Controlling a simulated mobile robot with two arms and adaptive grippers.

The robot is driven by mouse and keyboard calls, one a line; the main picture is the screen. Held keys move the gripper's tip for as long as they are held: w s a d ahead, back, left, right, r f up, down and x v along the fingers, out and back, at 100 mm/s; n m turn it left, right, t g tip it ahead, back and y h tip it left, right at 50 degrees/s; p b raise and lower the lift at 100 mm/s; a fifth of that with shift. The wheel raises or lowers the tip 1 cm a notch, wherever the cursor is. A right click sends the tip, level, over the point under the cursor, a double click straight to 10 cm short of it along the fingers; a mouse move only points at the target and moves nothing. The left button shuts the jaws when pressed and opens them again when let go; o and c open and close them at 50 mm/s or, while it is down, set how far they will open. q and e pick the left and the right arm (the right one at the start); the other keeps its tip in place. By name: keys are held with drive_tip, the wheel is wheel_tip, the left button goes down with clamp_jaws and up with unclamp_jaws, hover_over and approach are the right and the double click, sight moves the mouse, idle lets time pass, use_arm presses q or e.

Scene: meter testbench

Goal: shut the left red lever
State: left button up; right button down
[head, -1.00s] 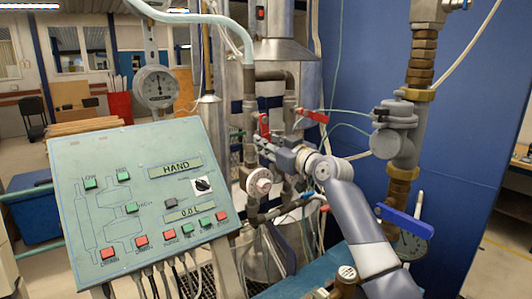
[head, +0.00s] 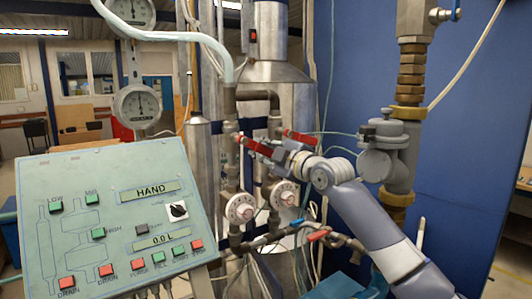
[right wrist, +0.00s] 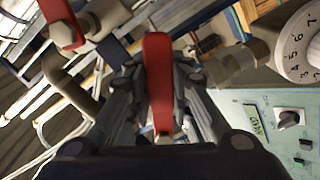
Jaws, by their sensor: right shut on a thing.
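The left red lever (head: 254,146) sits on the left pipe in the head view and lies nearly sideways, sloping down to the right. My right gripper (head: 272,153) is at its right end. In the right wrist view the red lever (right wrist: 158,75) lies between the two fingers of my right gripper (right wrist: 160,95), which is shut on it. The right red lever (head: 300,138) is on the other pipe, just right of and behind the gripper; it also shows at the top left of the right wrist view (right wrist: 62,22). My left gripper is in neither view.
A green control panel (head: 105,215) stands at the left. White round dials (head: 240,208) sit on the pipes below the levers. A thick valve pipe (head: 398,165) rises at the right, before a blue wall (head: 465,140). Gauges (head: 137,105) hang above the panel.

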drive_tip(key=shift+w+d+r+n+p, duration=0.2)
drive_tip(key=shift+r+n+p, duration=0.35)
drive_tip(key=shift+n, duration=0.45)
drive_tip(key=shift+d+r, duration=0.1)
drive_tip(key=c, duration=1.4)
unclamp_jaws()
drive_tip(key=shift+v, duration=3.7)
